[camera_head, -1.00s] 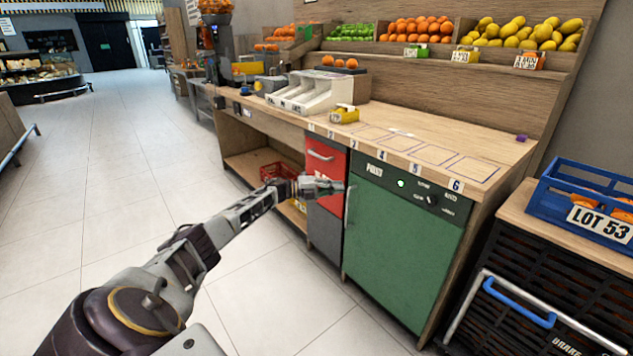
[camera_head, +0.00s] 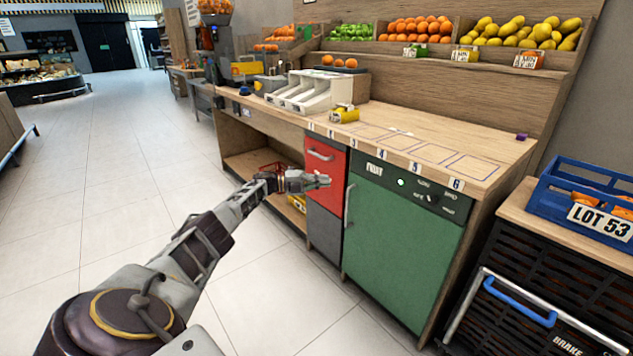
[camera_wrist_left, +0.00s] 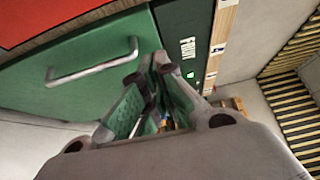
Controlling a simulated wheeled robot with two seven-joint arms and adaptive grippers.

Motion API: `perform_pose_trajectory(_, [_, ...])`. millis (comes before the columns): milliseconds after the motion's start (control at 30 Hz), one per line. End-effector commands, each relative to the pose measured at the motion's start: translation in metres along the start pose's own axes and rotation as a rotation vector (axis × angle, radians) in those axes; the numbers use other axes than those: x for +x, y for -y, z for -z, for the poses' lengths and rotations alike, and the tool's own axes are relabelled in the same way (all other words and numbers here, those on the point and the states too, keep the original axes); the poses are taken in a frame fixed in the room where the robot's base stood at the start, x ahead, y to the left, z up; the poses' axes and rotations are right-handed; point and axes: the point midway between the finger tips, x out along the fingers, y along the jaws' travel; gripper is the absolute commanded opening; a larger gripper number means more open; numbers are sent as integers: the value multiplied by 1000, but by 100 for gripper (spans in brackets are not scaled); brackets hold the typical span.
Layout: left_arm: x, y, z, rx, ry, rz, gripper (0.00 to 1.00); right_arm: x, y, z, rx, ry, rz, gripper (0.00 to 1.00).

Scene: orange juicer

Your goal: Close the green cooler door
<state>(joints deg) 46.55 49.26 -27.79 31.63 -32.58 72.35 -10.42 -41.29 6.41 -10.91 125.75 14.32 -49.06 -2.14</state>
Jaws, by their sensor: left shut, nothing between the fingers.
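The green cooler door (camera_head: 400,247) is under the counter, below a dark control panel (camera_head: 413,188) with a lit green lamp. It looks flush with the cabinet front. Its vertical metal handle (camera_head: 348,205) is on the left edge. My left gripper (camera_head: 328,180) is shut and empty, in front of the red drawer (camera_head: 323,172) left of the door. In the left wrist view the shut fingers (camera_wrist_left: 160,62) show beside the door (camera_wrist_left: 75,80) and its handle (camera_wrist_left: 92,66). I cannot tell whether the fingers touch anything. My right gripper is out of view.
The wooden counter (camera_head: 440,150) carries numbered outlined squares, a white divided tray (camera_head: 310,92) and a yellow item (camera_head: 345,114). A black crate (camera_head: 545,285) and a blue crate (camera_head: 590,200) stand at right. The tiled floor in front is clear.

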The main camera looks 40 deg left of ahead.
Motion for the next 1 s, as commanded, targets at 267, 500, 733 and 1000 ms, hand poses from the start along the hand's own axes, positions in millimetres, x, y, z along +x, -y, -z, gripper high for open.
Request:
perform_pose_trajectory(267, [-9,-1,-10,2,1,1,0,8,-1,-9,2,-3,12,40])
perform_pose_trajectory(500, [-16,-1,-16,1,1,1,0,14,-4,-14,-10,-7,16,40])
perform_pose_trajectory(733, [-20,-1,-19,0,0,0,0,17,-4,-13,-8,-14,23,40])
perform_pose_trajectory(1000, [-21,0,-19,0,-1,0,0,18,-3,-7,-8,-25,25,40])
